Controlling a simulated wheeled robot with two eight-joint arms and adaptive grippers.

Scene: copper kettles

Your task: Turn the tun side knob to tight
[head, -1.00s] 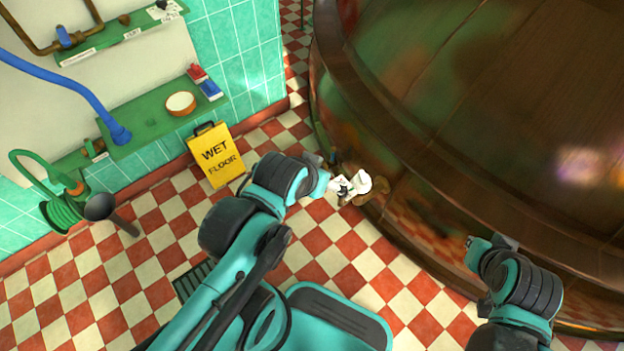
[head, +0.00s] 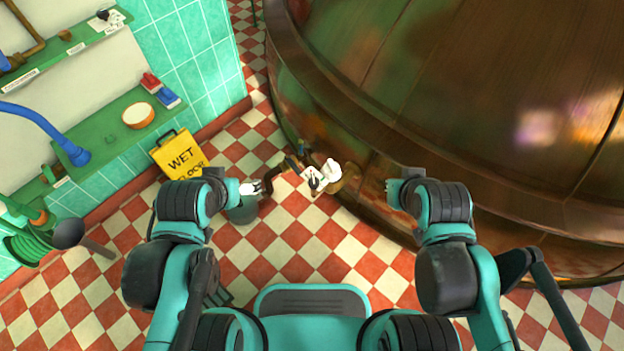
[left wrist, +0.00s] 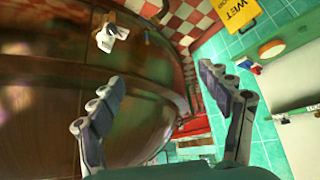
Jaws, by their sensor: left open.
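The copper tun (head: 400,150) fills the upper right of the head view. A white side knob (head: 331,170) sits low on its wall, beside a small white label (head: 312,179) with dark marks. Its exact setting is too small to read. The knob also shows in the left wrist view (left wrist: 104,40), up and to the left, ahead of the fingers. My left gripper (head: 250,188) is left of the knob and apart from it. Its fingers are spread and empty in the left wrist view (left wrist: 165,105). My right gripper (head: 393,188) is right of the knob, its fingers mostly hidden.
A yellow wet floor sign (head: 181,156) stands further left. Green shelves (head: 100,133) line the tiled wall. Checkered floor (head: 325,240) is open before the tun.

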